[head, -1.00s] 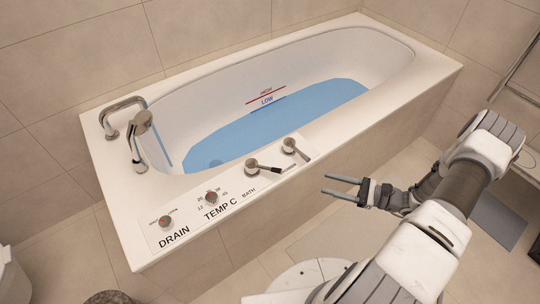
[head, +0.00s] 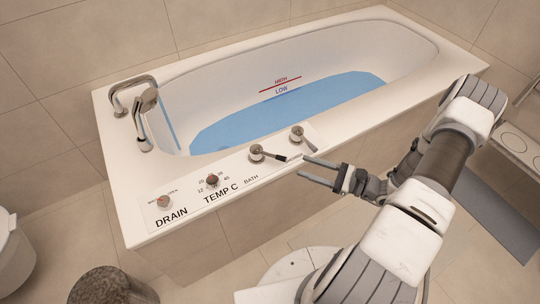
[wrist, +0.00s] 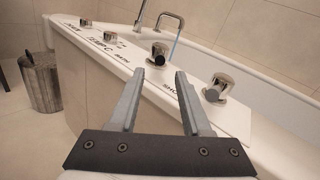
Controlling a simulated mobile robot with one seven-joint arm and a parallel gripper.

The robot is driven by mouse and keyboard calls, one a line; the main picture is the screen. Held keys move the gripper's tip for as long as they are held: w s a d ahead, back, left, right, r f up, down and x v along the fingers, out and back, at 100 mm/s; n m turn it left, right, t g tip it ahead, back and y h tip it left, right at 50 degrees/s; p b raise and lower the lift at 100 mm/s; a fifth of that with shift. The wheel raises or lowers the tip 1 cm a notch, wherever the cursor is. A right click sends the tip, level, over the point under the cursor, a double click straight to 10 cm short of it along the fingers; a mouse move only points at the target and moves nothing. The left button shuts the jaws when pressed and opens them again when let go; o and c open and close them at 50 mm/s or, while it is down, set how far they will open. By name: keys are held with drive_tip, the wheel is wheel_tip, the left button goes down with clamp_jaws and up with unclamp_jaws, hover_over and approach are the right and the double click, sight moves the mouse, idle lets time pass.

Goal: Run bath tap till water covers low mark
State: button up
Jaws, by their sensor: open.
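The bathtub (head: 118,165) holds blue water (head: 250,120). The water's edge lies at about the blue LOW mark (head: 281,90), below the red HIGH line (head: 280,84). A thin blue streak (head: 163,121), apparently running water, drops below the spout (head: 130,84); it also shows in the wrist view (wrist: 174,47). The BATH tap handle (head: 257,153) has its dark lever pointing right. My gripper (head: 303,168) is open and empty, to the right of that lever and apart from it. In the wrist view the BATH handle (wrist: 158,54) appears beyond and between my fingertips (wrist: 160,75).
The DRAIN knob (head: 164,202) and TEMP C knob (head: 212,181) are left on the panel. Another handle (head: 298,135) stands close right of the BATH handle; it also shows in the wrist view (wrist: 217,89). A bin (head: 100,287) stands on the floor at lower left.

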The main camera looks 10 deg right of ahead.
sight(266, 154)
drive_tip(key=b+x, duration=0.2)
drive_tip(key=x, duration=1)
drive_tip(key=shift+w, duration=0.1)
drive_tip(key=c, duration=0.7)
clamp_jaws()
drive_tip(key=shift+a, duration=0.2)
